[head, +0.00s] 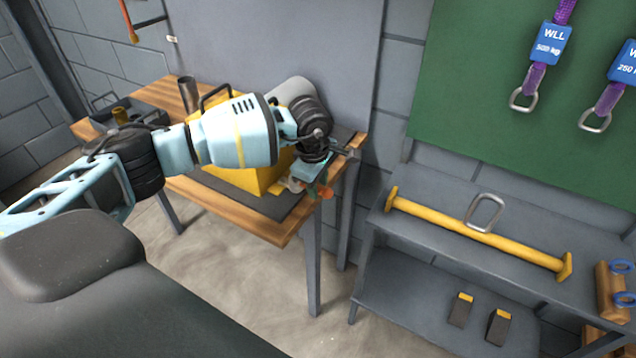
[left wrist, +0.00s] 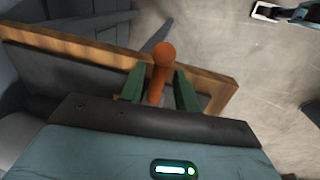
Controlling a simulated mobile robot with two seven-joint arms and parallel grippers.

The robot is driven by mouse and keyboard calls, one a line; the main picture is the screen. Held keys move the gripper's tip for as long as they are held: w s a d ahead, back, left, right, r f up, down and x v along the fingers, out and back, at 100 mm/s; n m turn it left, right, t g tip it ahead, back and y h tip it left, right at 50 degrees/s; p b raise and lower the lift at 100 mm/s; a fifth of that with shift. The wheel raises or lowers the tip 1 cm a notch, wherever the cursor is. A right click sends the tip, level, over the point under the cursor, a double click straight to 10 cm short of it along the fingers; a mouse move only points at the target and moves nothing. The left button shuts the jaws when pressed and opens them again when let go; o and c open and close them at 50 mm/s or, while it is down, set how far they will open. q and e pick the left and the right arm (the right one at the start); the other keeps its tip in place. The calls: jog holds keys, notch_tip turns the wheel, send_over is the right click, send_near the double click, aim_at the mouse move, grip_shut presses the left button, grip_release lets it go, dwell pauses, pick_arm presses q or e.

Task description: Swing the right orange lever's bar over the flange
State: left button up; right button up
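An orange lever (head: 326,192) is at the right front corner of the yellow casing (head: 237,178), near the table edge. In the left wrist view the lever's bar (left wrist: 157,86) ends in a round orange knob (left wrist: 164,53). My left gripper (head: 320,188) reaches over the casing to this lever. Its green fingers (left wrist: 160,84) stand on either side of the bar, with a gap visible at least on the right. The flange and the lever's pivot are mostly hidden by my arm and hand. My right gripper is not in view.
The casing sits on a dark mat on a wooden table (head: 270,232). A grey cylinder (head: 291,90) stands behind my left wrist. A grey bench (head: 400,228) with a yellow bar (head: 480,235) stands to the right. Open floor lies before the table.

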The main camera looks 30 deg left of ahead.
pick_arm(q)
jog(key=shift+o, duration=0.5)
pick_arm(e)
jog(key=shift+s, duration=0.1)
pick_arm(q)
jog(key=shift+r, duration=0.3)
notch_tip(320, 180, up, 7)
jog(key=s, duration=0.1)
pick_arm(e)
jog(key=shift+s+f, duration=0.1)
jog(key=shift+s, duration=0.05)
pick_arm(q)
jog(key=shift+s, duration=0.1)
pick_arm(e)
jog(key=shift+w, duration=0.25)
